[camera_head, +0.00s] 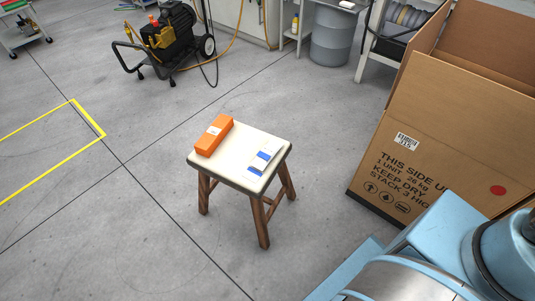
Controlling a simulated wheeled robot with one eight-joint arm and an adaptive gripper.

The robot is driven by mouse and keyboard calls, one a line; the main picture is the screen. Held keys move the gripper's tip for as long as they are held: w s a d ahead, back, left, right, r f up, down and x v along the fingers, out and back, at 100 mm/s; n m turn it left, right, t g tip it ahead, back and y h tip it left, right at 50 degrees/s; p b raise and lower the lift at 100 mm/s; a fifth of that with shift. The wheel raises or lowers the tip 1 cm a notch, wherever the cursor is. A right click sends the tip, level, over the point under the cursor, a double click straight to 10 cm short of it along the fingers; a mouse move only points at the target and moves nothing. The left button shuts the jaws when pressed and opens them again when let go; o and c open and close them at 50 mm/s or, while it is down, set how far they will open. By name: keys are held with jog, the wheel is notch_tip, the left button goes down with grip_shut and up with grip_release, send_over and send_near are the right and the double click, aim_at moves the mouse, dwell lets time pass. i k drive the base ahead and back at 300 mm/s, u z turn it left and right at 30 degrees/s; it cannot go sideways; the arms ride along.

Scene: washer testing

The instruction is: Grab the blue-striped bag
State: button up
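A small white bag with blue stripes (265,155) lies flat on the right part of the white top of a wooden stool (238,171). An orange box (215,135) with a white label lies on the left part of the same top, apart from the bag. The blue and grey parts at the lower right are parts of my own body. My gripper is not in view, so its state and its distance from the bag do not show.
A large open cardboard box (420,160) stands right of the stool. A black and yellow wheeled machine (170,40) stands at the back left, with a hose. A grey bin (332,38) is at the back. Yellow floor tape (88,118) and free grey floor lie left of the stool.

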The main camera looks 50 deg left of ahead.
aim_at(264, 156)
jog(key=u, duration=2.35)
jog(key=k, duration=1.15)
jog(key=z, duration=0.55)
jog(key=i, duration=0.6)
jog(key=u, duration=0.45)
